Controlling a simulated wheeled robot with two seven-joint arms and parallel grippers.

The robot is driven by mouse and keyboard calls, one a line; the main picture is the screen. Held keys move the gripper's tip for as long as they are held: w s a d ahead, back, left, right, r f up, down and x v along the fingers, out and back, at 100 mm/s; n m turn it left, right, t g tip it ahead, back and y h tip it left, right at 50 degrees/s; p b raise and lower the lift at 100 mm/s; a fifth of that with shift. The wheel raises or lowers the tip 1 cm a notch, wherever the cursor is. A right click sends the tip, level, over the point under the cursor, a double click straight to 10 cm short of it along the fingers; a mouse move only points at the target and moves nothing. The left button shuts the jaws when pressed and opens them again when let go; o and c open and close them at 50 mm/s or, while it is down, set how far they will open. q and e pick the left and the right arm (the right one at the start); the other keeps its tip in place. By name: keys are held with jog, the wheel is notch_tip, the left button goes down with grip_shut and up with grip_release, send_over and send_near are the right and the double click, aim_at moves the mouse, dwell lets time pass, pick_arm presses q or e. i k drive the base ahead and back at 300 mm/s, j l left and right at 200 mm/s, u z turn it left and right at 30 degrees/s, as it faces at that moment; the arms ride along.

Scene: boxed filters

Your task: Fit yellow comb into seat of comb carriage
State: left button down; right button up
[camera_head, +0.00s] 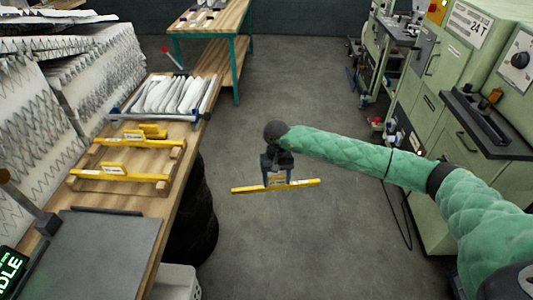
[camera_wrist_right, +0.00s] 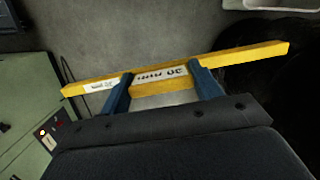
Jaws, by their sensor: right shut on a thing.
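My right gripper (camera_head: 277,180) is shut on a yellow comb (camera_head: 305,183), a long thin bar with a raised, labelled middle grip. It holds the comb in the air over the grey floor, right of the wooden bench. In the right wrist view the blue fingers of my right gripper (camera_wrist_right: 162,80) stand at both sides of the white label, and the yellow comb (camera_wrist_right: 242,56) runs out slanted past both of them. I cannot tell for sure which thing is the comb carriage or where its seat is. My left gripper is not in view.
Several other yellow combs (camera_head: 120,174) lie on a wooden rack on the bench (camera_head: 150,205). Behind them a metal-railed frame (camera_head: 117,114) holds white pleated packs. A grey plate (camera_head: 100,255) lies in front. Green machines (camera_head: 435,110) stand at the right. The middle floor is clear.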

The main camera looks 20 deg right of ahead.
aim_at(159, 117)
jog(key=i+l+u, duration=0.15)
jog(key=l+u, duration=0.25)
jog(key=l, duration=0.15)
jog(key=l+u, duration=0.4)
jog(key=l, duration=0.2)
jog(key=l+u, duration=0.35)
jog(key=l, duration=0.25)
jog(key=l+u, duration=0.3)
jog(key=l, duration=0.2)
jog(key=l+u, duration=0.3)
jog(key=l, duration=0.15)
jog(key=k+l+u, duration=0.15)
jog(key=l+u, duration=0.15)
jog(key=l, duration=0.15)
jog(key=k+l+u, duration=0.25)
jog(key=l, duration=0.2)
jog(key=i, duration=0.05)
